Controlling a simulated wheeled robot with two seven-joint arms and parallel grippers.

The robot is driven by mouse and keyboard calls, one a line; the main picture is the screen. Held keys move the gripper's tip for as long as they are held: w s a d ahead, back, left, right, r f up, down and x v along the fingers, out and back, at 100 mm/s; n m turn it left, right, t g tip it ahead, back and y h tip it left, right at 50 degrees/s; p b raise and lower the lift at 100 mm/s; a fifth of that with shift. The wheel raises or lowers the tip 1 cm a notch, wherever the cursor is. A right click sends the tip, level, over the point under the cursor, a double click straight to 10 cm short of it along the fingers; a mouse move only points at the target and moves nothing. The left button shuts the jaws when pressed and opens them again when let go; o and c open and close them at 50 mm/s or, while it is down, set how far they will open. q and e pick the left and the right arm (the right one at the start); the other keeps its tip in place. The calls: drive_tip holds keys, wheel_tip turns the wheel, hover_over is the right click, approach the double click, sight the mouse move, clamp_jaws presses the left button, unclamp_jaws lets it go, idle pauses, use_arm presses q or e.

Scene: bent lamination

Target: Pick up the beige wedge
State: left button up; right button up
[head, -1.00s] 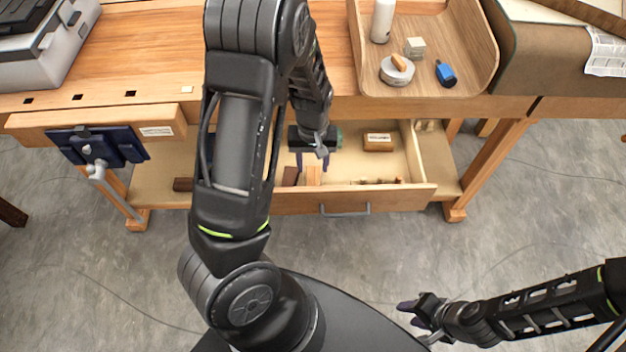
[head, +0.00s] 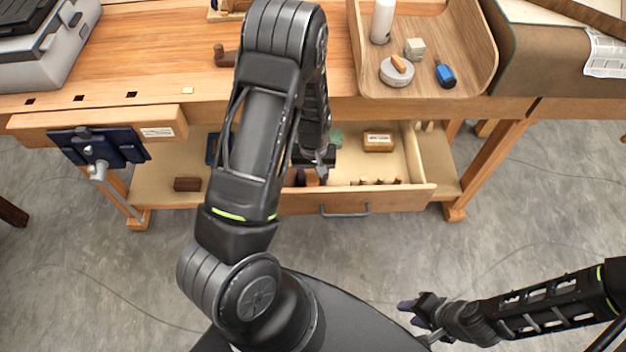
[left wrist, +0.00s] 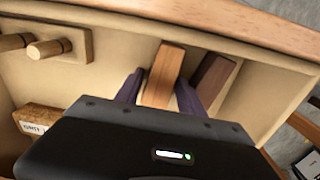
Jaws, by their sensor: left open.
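The beige wedge (left wrist: 166,62) appears to be the light wooden block in the open drawer, with a redder top face, in the left wrist view. In the head view it is mostly hidden by my left arm. My left gripper (left wrist: 159,80) is open, with one purple finger on each side of the block and small gaps at the sides. It also shows over the drawer in the head view (head: 313,172). My right gripper (head: 411,313) hangs over the floor at lower right, away from the drawer; its finger gap is unclear.
A darker brown block (left wrist: 214,78) lies close beside the right finger. The drawer front (head: 400,199) is near. A labelled cork-coloured block (head: 378,143) and several pegs (head: 380,181) share the drawer. The tray (head: 485,60) stands on the bench above.

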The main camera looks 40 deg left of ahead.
idle(0.6)
use_arm(q)
clamp_jaws()
